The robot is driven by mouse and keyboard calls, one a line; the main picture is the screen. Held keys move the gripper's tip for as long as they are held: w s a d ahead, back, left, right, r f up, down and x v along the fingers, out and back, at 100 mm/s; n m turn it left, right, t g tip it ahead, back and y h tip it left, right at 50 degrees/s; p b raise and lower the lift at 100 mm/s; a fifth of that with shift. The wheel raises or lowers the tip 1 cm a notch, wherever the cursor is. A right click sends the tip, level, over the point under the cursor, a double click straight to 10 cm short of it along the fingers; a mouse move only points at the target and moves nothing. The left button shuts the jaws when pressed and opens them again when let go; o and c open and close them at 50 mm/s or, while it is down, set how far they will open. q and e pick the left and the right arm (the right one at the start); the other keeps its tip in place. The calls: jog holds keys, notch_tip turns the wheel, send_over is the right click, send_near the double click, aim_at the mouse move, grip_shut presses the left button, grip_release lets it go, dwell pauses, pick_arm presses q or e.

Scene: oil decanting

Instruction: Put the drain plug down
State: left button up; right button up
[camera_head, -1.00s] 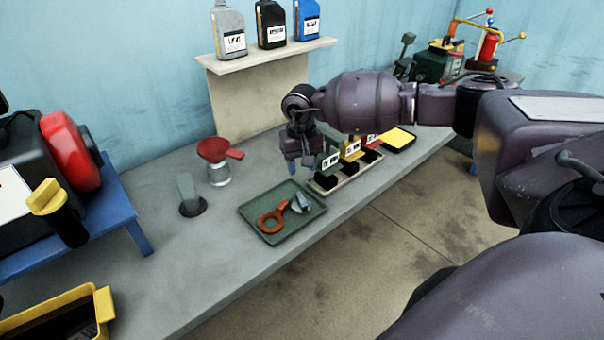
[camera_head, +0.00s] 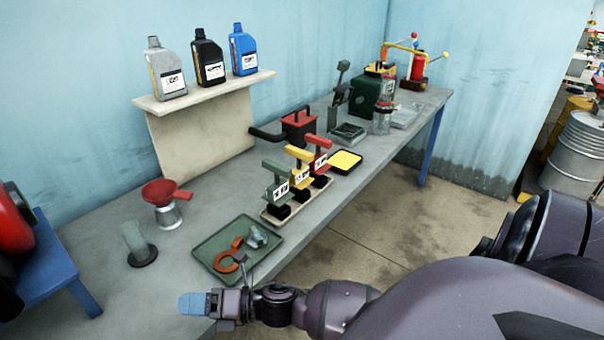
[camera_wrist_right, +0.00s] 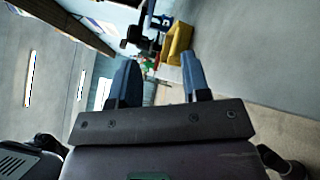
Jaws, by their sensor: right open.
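The green tray (camera_head: 209,262) lies on the bench and holds an orange ring-ended tool (camera_head: 229,262) and a small grey piece (camera_head: 257,238). I cannot tell for sure which thing is the drain plug; the grey piece may be it. My right gripper (camera_head: 196,304) is at the bench's front edge, nearer than the tray and apart from it. In the right wrist view its two blue fingers (camera_wrist_right: 160,78) are spread with nothing between them. My left gripper is out of view.
A grey-green handle on a dark disc (camera_head: 139,246) and a red funnel on a jar (camera_head: 165,203) stand left of the tray. Coloured, labelled handles (camera_head: 296,177) stand on a rack behind it. Oil bottles (camera_head: 208,62) are on a shelf. Bare bench lies near the front left.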

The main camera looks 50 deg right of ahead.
jog(key=s+d+f+m+h, duration=0.6)
jog(key=s+f+m+h, duration=0.1)
jog(key=m, duration=0.9)
jog(key=s+d+f+m+g+h, duration=0.1)
jog(key=s+d+f+m+h, duration=0.6)
jog(key=m, duration=0.9)
jog(key=shift+s+d+f, duration=0.2)
jog(key=shift+s+d, duration=0.1)
jog(key=shift+s, duration=0.65)
